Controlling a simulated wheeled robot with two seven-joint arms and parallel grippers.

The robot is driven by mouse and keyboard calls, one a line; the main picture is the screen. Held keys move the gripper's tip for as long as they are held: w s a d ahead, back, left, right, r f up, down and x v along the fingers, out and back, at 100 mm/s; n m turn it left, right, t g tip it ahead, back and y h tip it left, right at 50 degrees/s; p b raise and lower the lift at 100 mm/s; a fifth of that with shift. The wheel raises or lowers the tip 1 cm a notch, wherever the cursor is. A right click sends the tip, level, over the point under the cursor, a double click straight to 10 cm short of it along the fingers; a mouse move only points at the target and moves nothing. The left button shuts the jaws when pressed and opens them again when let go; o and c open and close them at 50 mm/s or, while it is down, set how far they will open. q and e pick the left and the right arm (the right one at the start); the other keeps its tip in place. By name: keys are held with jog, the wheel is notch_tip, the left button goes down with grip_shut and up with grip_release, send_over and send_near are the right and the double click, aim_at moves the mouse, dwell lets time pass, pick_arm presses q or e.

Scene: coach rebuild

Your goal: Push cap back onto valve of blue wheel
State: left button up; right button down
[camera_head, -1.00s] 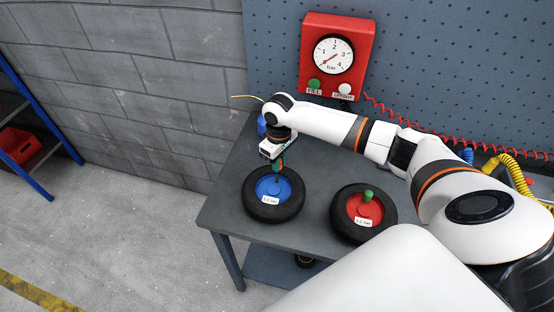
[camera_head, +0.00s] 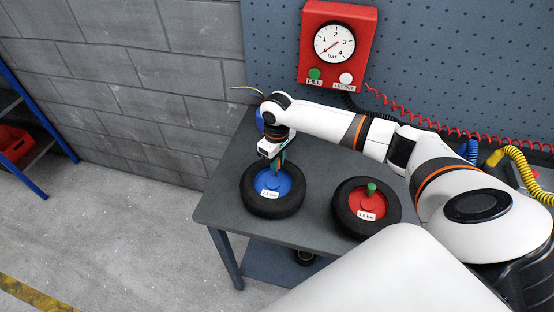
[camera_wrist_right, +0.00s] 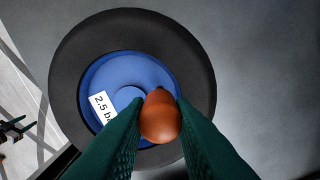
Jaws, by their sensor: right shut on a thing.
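The blue wheel (camera_head: 291,203) is a black tyre with a blue hub and a pressure label, lying flat on the left of the table. It also shows in the wrist view (camera_wrist_right: 70,65), with its label reading 2.5 b, the rest hidden. My right gripper (camera_head: 278,168) is over the hub, pointing down. In the wrist view its green fingers (camera_wrist_right: 160,122) are shut on a rounded orange-brown cap (camera_wrist_right: 160,117). The cap hides the valve, so I cannot tell whether they touch.
A red wheel (camera_head: 341,212) with a green cap (camera_head: 371,188) lies to the right on the grey table (camera_head: 225,205). A red gauge box (camera_head: 364,50) with green and white buttons hangs on the pegboard behind. Red and yellow hoses run at the right.

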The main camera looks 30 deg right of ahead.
jog(key=shift+f+b, duration=0.3)
jog(key=shift+f, duration=1.2)
jog(key=c, duration=1.2)
grip_release()
jog(key=shift+r, duration=0.1)
jog(key=shift+o, duration=0.2)
jog(key=shift+d, duration=0.1)
jog(key=shift+r, duration=0.1)
